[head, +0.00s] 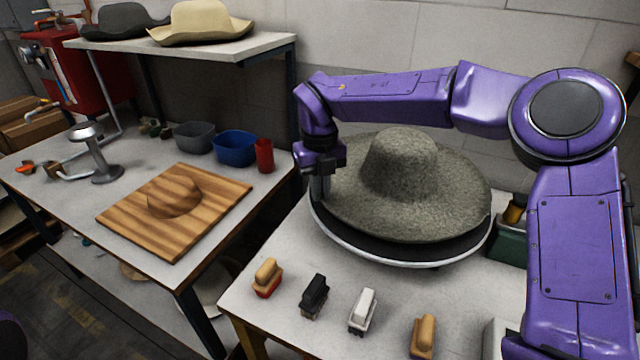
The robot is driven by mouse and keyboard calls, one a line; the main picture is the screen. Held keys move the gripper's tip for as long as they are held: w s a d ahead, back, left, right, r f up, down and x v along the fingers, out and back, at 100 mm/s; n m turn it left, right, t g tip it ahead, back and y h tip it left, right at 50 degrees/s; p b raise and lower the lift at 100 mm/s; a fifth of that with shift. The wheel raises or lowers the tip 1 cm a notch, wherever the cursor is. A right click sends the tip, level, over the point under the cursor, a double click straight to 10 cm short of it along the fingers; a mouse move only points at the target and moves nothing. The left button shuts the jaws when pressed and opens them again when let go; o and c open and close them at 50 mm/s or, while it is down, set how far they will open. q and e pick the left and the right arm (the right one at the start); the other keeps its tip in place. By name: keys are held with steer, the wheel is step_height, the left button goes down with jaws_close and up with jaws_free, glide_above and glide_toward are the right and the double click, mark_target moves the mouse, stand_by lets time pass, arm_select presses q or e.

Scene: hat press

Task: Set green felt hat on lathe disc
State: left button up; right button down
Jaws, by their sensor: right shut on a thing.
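The green felt hat (410,185), grey-green with a wide brim, is over the dark round lathe disc (400,250) with a pale rim, on the right table. The brim covers most of the disc; I cannot tell whether it rests fully on it. The hat looks slightly tilted, with the disc showing along the front. My right gripper (321,192) points down at the hat's left brim edge and is shut on it. The fingertips are partly hidden. My left gripper is not in view.
Several brushes (314,295) lie along the right table's front edge. The left table holds a wooden board (225,196) with a crown-shaped block, a grey bowl, a blue bowl (236,147) and a red cup (264,156). A shelf (190,48) above carries two hats.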

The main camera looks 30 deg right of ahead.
steer(key=shift+w+f, duration=0.1)
steer(key=shift+f, duration=0.3)
stand_by(0.3)
steer(key=c, duration=1.1)
jaws_free()
steer(key=shift+c, duration=0.2)
step_height(320, 180, up, 11)
steer(key=shift+f, duration=0.2)
